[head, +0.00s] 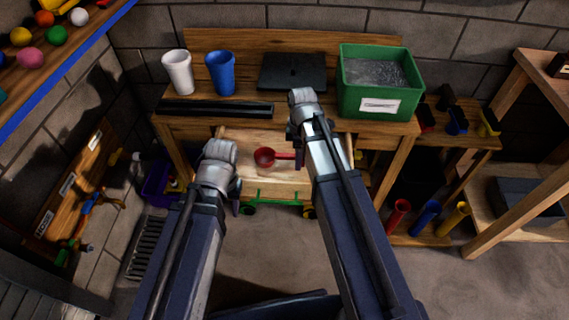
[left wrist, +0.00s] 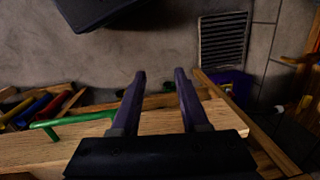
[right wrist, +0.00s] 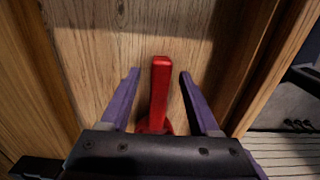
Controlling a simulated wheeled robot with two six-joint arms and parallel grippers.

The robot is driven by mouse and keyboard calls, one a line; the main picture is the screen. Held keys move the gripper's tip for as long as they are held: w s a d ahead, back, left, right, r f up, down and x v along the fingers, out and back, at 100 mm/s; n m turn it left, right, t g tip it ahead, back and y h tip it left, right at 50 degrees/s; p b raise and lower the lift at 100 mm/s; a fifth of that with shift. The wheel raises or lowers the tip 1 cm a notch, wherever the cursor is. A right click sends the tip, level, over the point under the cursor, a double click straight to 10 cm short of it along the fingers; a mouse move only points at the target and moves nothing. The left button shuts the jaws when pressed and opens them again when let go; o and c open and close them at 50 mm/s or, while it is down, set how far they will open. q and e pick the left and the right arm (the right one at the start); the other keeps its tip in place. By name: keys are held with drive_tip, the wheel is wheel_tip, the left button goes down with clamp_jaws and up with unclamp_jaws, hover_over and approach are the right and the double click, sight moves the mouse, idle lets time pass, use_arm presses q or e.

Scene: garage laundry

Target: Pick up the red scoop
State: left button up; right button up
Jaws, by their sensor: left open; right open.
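The red scoop (head: 264,157) lies in the open wooden drawer (head: 240,140), its handle pointing right in the head view. In the right wrist view the scoop's red handle (right wrist: 160,90) stands between the two purple fingers of my right gripper (right wrist: 159,73). That gripper is open, with a gap on each side of the handle; in the head view my arm mostly hides it. My left gripper (left wrist: 160,72) is open and empty, over the drawer's front edge with the green handle (left wrist: 75,122). In the head view it is largely hidden behind my left wrist.
On the workbench (head: 300,110) stand a white cup (head: 177,72), a blue cup (head: 220,73), a dark flat plate (head: 293,72) and a green bin (head: 380,82) of grey granules. A black bar (head: 215,108) lies along the front edge. Shelves flank the bench.

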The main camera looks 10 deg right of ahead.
clamp_jaws()
idle(0.5)
